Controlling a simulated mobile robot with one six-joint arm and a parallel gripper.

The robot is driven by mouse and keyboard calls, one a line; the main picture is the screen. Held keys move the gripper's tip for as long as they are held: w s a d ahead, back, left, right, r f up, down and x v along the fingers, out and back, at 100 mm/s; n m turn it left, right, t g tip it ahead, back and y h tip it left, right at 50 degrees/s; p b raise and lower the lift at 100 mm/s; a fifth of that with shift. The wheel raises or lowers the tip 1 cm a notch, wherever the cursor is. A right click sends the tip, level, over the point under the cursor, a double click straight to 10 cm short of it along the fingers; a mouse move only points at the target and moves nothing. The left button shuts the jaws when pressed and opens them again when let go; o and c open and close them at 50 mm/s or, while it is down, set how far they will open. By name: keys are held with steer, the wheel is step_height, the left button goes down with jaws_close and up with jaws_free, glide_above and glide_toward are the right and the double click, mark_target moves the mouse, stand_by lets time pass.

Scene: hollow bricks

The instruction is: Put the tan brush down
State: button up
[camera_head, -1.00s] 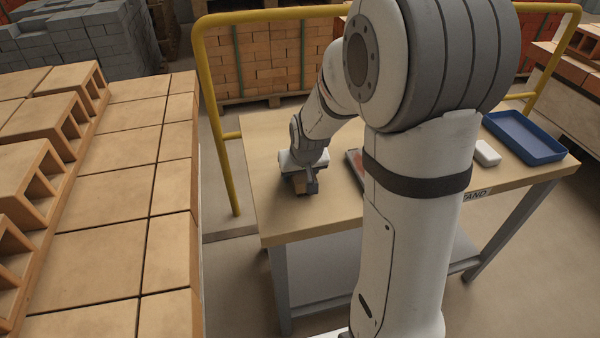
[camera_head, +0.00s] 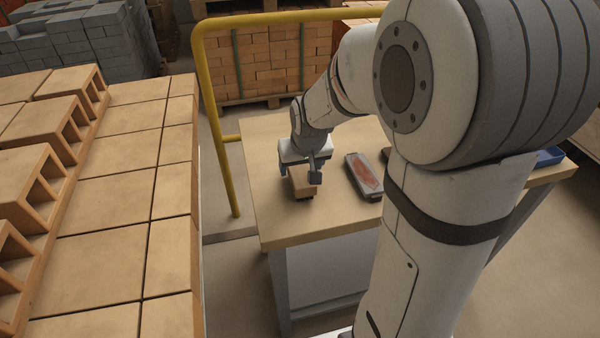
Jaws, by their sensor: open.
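The tan brush (camera_head: 301,184) is a small block with dark bristles beneath. It rests on the left part of the wooden table (camera_head: 275,228), near its left edge. My gripper (camera_head: 302,178) is just above and around the brush's upper part, with one finger showing at its right side. The jaws are open. The far finger and part of the brush top are hidden by the gripper body.
A grey case with a reddish face (camera_head: 363,176) lies right of the brush. A blue tray (camera_head: 549,157) is mostly hidden behind my arm. A yellow rail (camera_head: 217,120) runs along the table's left and back. Stacked hollow bricks (camera_head: 40,185) stand at left.

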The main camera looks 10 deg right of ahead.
steer(key=s+r+g, duration=0.1)
steer(key=s+r, duration=0.1)
steer(key=s, duration=0.7)
steer(key=s+r+g, duration=0.1)
steer(key=s+r, duration=0.2)
steer(key=s, duration=0.7)
steer(key=shift+s+r, duration=0.2)
steer(key=shift+r, duration=0.1)
steer(key=w+p+v, duration=0.1)
steer(key=p+v, duration=0.6)
steer(key=shift+r, duration=0.45)
steer(key=shift+o, duration=0.4)
steer(key=shift+w, duration=0.2)
